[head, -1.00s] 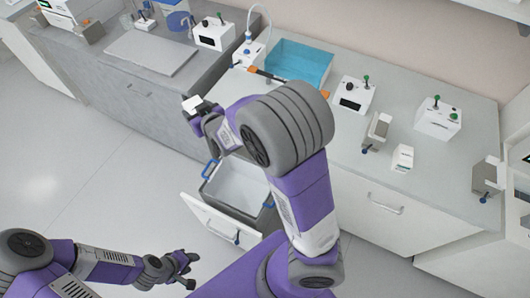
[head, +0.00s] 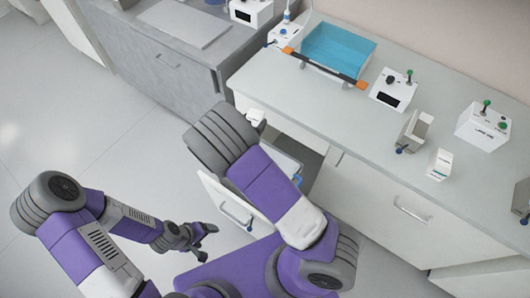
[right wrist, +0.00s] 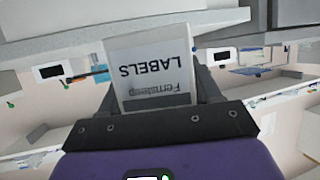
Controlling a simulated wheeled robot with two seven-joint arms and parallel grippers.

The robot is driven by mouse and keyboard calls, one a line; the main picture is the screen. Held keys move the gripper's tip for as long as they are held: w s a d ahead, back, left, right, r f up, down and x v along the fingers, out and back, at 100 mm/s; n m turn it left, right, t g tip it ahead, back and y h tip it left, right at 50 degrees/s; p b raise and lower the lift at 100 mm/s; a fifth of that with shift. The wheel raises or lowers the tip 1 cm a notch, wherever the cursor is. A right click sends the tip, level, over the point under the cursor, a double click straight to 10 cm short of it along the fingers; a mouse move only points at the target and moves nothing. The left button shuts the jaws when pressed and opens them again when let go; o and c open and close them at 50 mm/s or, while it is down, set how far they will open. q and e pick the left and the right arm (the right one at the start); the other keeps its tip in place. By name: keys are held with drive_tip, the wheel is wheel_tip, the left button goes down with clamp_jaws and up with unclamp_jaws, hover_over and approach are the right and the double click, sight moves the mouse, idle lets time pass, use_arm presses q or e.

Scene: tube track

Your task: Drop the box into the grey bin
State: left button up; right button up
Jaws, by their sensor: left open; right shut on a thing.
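The box is white with "LABELS" printed on it and fills the middle of the right wrist view (right wrist: 152,62). My right gripper (right wrist: 155,88) is shut on it. In the head view only a small white part of the box (head: 256,117) shows beyond my right arm, which hides that gripper. The grey bin (head: 289,163) sits in the pulled-out white drawer under the bench, mostly hidden by my right arm. The box appears near the bin's far side; its height above it is unclear. My left gripper (head: 203,238) is open and empty, low at the left.
The bench (head: 330,105) carries a blue tray (head: 338,48), a white device with a green knob (head: 393,88), another such device (head: 483,126) and a small white carton (head: 440,164). The drawer front (head: 228,203) stands out into the room. The floor at left is clear.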

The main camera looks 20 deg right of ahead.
drive_tip(key=s+f+m+g+h+b, duration=0.1)
drive_tip(key=s+f+m+b, duration=0.1)
drive_tip(key=f, duration=0.5)
drive_tip(key=s+d+f+m+g+h+b, duration=0.1)
drive_tip(key=s+f+m+g+h+b, duration=0.1)
drive_tip(key=s+f+b, duration=0.3)
wheel_tip(320, 180, down, 2)
drive_tip(key=shift+f+g, duration=0.2)
drive_tip(key=shift+g, duration=0.1)
drive_tip(key=shift+d, duration=0.1)
drive_tip(key=o, duration=1.1)
drive_tip(key=shift+s, duration=0.1)
drive_tip(key=shift+p+v, duration=1.1)
drive_tip(key=shift+v, duration=2.7)
